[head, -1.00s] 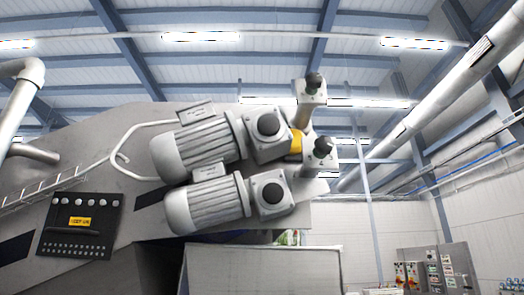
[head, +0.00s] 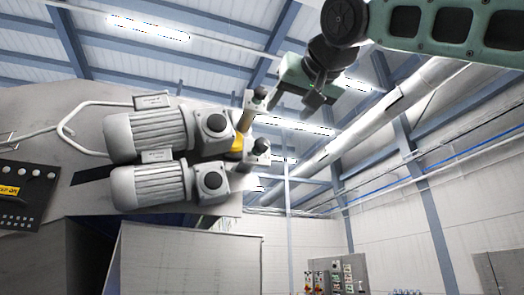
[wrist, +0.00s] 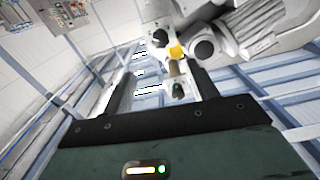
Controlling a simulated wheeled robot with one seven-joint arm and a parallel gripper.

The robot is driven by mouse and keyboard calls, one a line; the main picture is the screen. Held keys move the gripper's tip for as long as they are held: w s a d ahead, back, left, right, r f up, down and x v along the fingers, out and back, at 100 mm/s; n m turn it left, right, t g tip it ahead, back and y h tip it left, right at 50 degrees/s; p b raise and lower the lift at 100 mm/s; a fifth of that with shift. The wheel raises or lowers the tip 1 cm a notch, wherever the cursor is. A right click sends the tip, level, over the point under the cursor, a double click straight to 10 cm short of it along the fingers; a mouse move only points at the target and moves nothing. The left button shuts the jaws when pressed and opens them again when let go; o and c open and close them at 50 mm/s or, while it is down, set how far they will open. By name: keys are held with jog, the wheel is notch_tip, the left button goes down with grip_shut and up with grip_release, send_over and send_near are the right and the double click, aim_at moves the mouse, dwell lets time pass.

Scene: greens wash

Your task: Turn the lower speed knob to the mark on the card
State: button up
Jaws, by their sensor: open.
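Two grey ribbed motors lie one above the other, the upper motor (head: 147,133) and the lower motor (head: 150,184). Each has an arm at its right ending in a dark knob: the upper knob (head: 260,92) and the lower speed knob (head: 262,146). In the wrist view, where the ceiling is at the bottom, I take the lower knob as the one (wrist: 160,37) farther up and the upper knob (wrist: 178,88) as the one between the fingers. My gripper (head: 294,104) is open and empty, right of the upper knob. I cannot identify the card or its mark.
Small pale plates (head: 152,101) stand on the motors, their print unreadable. A dark panel (head: 20,195) with buttons is at the left. A pale box-like housing (head: 190,258) is below the motors. The space right of the lower knob looks clear.

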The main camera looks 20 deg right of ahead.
aim_at(263, 144)
jog(key=w+p, duration=0.5)
jog(key=w, duration=1)
jog(key=shift+w, duration=1.05)
jog(key=shift+c, duration=0.4)
jog(key=c, duration=0.9)
